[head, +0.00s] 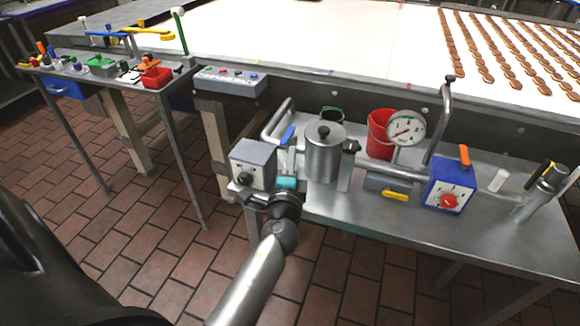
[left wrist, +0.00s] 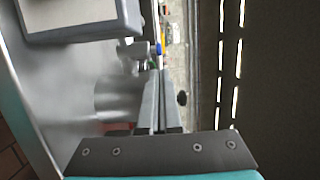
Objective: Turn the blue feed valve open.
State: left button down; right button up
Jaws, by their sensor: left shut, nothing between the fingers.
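The blue valve lever (head: 287,135) sits on the silver pipework at the left end of the steel bench, between a grey box and a steel canister. It looks tilted. My left gripper (head: 286,154) has its teal body low between that box and canister, with its fingers just in front of the lever. Whether they touch it I cannot tell. In the left wrist view the two grey fingers (left wrist: 160,78) lie together with nothing seen between them. A small blue patch (left wrist: 158,48) shows beyond their tips; it may be the lever. My right gripper is not in view.
The grey box (head: 253,165) with a black knob and the steel canister (head: 323,158) closely flank the left gripper. A red bucket (head: 380,134), a round gauge (head: 406,128) and a blue box (head: 449,185) with an orange lever stand further right. A conveyor (head: 330,40) runs behind.

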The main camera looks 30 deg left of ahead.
aim_at(288, 138)
pick_arm(q)
jog(key=shift+x, duration=1.6)
